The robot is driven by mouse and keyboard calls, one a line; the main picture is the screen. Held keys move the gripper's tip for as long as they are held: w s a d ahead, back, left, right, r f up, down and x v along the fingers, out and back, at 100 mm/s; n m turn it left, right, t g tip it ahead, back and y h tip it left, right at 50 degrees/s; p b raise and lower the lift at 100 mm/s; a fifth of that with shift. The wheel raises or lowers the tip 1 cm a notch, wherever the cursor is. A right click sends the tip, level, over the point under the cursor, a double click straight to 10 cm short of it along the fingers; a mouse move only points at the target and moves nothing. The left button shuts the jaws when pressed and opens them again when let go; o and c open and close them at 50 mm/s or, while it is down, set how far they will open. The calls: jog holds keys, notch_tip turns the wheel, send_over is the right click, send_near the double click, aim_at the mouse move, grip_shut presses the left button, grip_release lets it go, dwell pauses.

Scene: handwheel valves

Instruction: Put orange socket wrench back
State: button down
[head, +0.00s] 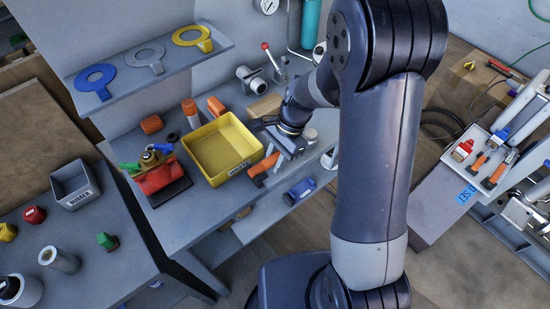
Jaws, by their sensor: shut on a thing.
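My gripper (283,150) is over the front edge of the grey workbench, just right of the yellow bin. It is shut on an orange-handled tool, which looks like the orange socket wrench (261,169). The orange handle sticks out to the lower left of the jaws, close to the bin's right side. The rest of the tool is hidden by the gripper, and I cannot tell whether it touches the bench.
The yellow bin (222,150) is empty. Orange-handled tools (482,162) lie in a tray (496,184) at the right. A blue item (300,190) is on the lower shelf. Flanges lie on the upper shelf (135,92).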

jog(key=c, duration=0.6)
grip_release()
jog(key=shift+c, duration=0.2)
jog(key=shift+r, duration=0.1)
jog(key=shift+p+v, duration=2.5)
jog(key=shift+v, duration=0.45)
jog(key=b+v, duration=0.1)
jog(key=v, duration=0.9)
jog(key=shift+r, duration=0.35)
